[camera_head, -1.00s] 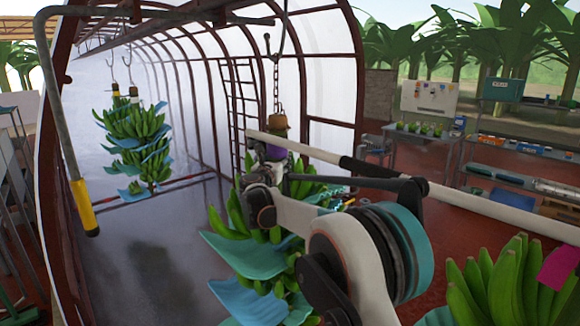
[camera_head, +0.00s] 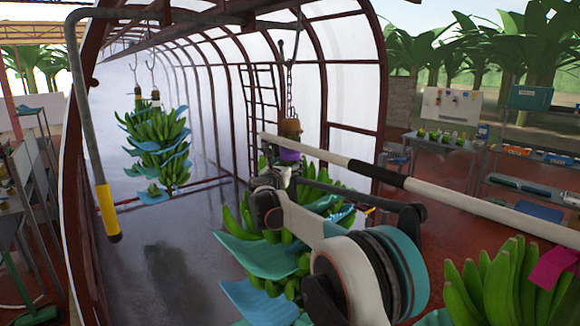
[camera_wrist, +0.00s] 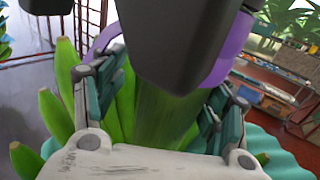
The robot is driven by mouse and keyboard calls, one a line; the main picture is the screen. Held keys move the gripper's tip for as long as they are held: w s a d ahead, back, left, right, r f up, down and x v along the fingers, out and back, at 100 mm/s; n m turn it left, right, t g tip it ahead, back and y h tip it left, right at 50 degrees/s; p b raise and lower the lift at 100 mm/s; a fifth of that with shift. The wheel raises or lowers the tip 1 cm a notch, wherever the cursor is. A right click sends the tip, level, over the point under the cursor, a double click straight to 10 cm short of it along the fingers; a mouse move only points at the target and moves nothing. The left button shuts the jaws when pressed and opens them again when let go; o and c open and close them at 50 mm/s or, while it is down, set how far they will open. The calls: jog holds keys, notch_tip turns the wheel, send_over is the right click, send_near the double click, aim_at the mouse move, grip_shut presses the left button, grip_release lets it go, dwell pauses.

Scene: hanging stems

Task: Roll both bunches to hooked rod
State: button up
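The near banana bunch (camera_head: 278,235) hangs upright from a chain, with green fruit, blue sheets and a purple band (camera_head: 288,155) near its top. The second bunch (camera_head: 157,140) hangs at the left from a hook. The hooked rod (camera_head: 88,110), grey with a yellow and black lower end, stands in front at the left. My gripper (camera_head: 282,172) is at the near bunch's upper stem, just below the purple band. In the wrist view, the fingers of my gripper (camera_wrist: 160,112) lie either side of the green stem (camera_wrist: 165,125); I cannot tell whether they touch it.
A white and black pole (camera_head: 350,165) crosses behind my arm. More bananas (camera_head: 490,280) with a pink tag fill the lower right. A ladder (camera_head: 262,105) stands against the arched tunnel frame. Shelves and a table (camera_head: 440,150) stand at the back right. The grey floor (camera_head: 160,240) at left is open.

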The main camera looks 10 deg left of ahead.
jog(key=shift+s+r, duration=0.15)
jog(key=s, duration=0.8)
jog(key=s+a, duration=0.1)
jog(key=s, duration=0.3)
jog(key=shift+d, duration=0.1)
